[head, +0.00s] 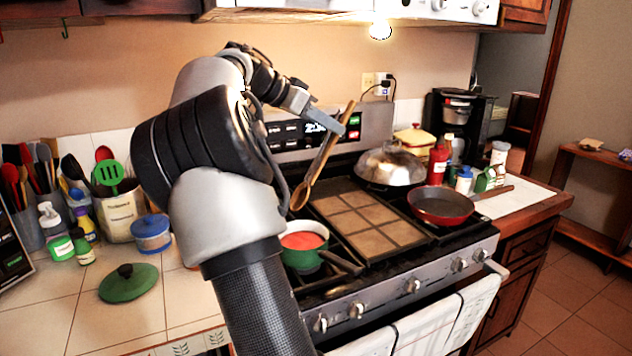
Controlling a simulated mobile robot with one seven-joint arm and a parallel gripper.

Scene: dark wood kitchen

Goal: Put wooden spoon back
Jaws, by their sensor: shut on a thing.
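A wooden spoon (326,155) is held in my gripper (334,128) above the stove. The gripper is shut on its handle. The spoon is tilted, with its bowl end low at the left and its handle end up at the right. Its bowl is above and close to a green pot (303,258) with red contents; I cannot tell whether they touch. A utensil holder (121,210) with a green slotted spoon and other utensils stands on the tiled counter at the left. More utensil holders (30,226) stand at the far left. My arm hides part of the counter and stove.
A green lid (129,282), a blue jar (152,233) and small bottles (62,247) are on the left counter. The stove (372,212) also holds a red pan (442,205) and a domed pan (390,166). Bottles and a coffee maker (460,120) stand at the right.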

